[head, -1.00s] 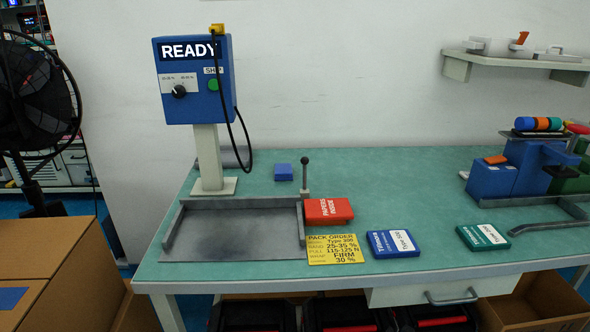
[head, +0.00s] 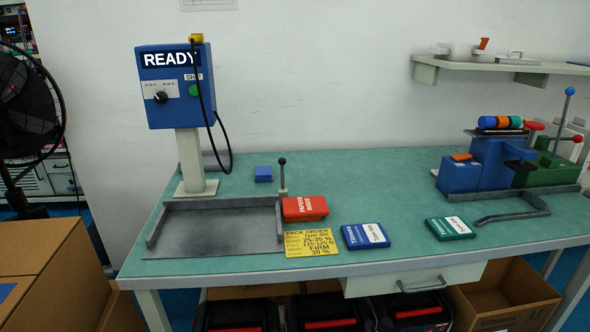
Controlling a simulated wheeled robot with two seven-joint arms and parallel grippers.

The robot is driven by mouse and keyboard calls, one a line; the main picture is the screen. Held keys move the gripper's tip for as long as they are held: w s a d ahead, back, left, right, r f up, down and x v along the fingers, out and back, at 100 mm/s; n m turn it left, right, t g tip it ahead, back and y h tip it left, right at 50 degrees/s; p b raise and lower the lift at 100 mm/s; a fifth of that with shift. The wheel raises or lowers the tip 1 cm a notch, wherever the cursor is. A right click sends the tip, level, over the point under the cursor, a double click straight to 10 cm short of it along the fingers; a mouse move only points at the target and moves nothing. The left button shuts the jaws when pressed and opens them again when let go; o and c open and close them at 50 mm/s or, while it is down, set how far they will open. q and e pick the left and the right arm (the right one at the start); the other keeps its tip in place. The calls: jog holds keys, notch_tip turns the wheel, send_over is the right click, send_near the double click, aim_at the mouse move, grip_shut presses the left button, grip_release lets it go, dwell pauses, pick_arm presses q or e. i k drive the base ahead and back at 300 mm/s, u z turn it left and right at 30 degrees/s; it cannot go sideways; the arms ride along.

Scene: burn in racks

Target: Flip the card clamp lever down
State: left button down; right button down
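An upright lever with a dark ball knob (head: 282,162) stands at the back right corner of a grey metal tray (head: 215,232) on the table. It looks like the clamp lever, though no label confirms this. The yellow pack order card (head: 313,243) lies flat at the tray's right side, in front of the red papers box (head: 305,208). At the right edge, a green device (head: 555,172) carries a rod with a blue ball (head: 570,91) pointing up and a red knob (head: 577,139). Neither of my grippers is in view.
A blue READY box (head: 175,85) stands on a post behind the tray. A small blue block (head: 263,174), a blue booklet (head: 365,236) and a green booklet (head: 450,229) lie on the green table (head: 370,180). A blue machine (head: 480,170) stands at right. The table's back middle is clear.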

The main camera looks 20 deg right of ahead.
aim_at(282, 161)
jog(key=k, duration=1.15)
jog(key=z, duration=0.75)
jog(key=i, duration=1.45)
jog(key=u, duration=0.75)
jog(key=i, duration=0.35)
jog(key=u, duration=0.25)
